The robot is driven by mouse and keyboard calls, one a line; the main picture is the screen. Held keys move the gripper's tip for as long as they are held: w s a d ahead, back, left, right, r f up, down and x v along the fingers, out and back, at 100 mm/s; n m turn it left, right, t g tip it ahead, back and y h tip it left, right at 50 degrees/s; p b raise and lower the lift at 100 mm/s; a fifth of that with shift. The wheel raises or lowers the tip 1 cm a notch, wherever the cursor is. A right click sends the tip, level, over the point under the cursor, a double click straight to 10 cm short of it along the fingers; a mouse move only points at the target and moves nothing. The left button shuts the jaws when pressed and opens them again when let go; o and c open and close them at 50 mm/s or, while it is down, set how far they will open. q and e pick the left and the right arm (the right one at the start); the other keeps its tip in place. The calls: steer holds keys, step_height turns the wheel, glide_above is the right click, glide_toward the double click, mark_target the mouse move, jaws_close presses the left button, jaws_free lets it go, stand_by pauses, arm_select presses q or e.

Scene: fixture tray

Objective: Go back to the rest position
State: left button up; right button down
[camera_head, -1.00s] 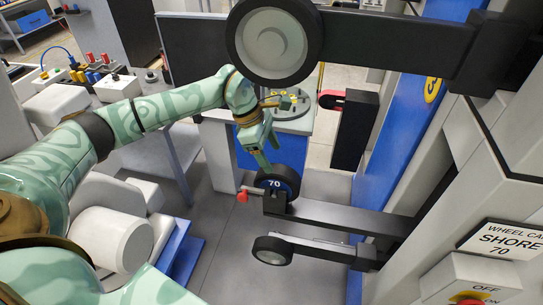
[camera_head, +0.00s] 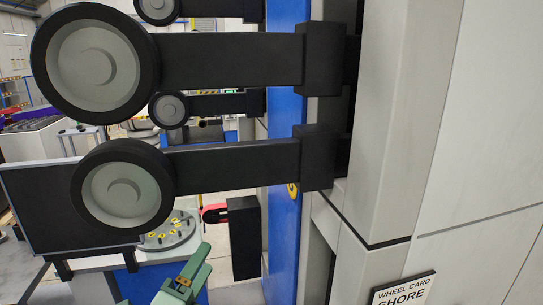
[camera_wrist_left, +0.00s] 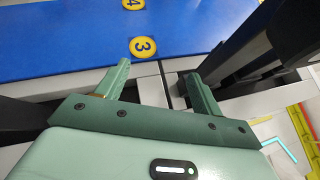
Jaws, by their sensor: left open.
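My left gripper (camera_head: 200,261) shows at the bottom of the head view, pale green, its fingers pointing up and right. In the left wrist view my left gripper (camera_wrist_left: 157,78) has its two fingers well apart with nothing between them. Past the fingertips lies a blue panel (camera_wrist_left: 60,45) with yellow discs numbered 3 and 4. Most of my left arm is outside the head view. My right gripper is in neither view.
Black arms carrying grey-hubbed wheels, one large upper wheel (camera_head: 95,65) and one lower wheel (camera_head: 122,194), cross the head view. A dark screen (camera_head: 50,212) stands at left. A round fixture tray (camera_head: 168,236) is just beyond my left gripper.

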arm_select(q)
steer(key=s+a+f+n+g+y, duration=0.4)
steer(key=s+a+f+n+y, duration=0.1)
steer(key=a+f+n+y, duration=0.45)
steer(key=s+a+f+n+g+y, duration=0.1)
steer(key=s+a+f+n+g, duration=0.25)
steer(key=s, duration=0.35)
steer(key=s+a+f+n+g+y, duration=0.2)
steer(key=s+a+f+n+g, duration=0.15)
steer(key=s+f+g, duration=0.2)
steer(key=s+d+f+n+g+h+b, duration=0.1)
steer(key=s+f+b, duration=0.15)
steer(key=f, duration=0.85)
steer(key=s+d+f+g+h+b, duration=0.1)
steer(key=d+f+b, duration=0.15)
steer(key=f, duration=0.95)
steer(key=s+d+f+n+g+h+b, duration=0.1)
steer(key=s+f+h+b, duration=0.15)
steer(key=f, duration=0.85)
steer(key=s+f+n+g+b, duration=0.2)
steer(key=s+f+b, duration=0.6)
steer(key=s+f, duration=1.2)
step_height(320, 180, down, 4)
steer(key=shift+n+g+h, duration=0.35)
steer(key=shift+g+h, duration=0.05)
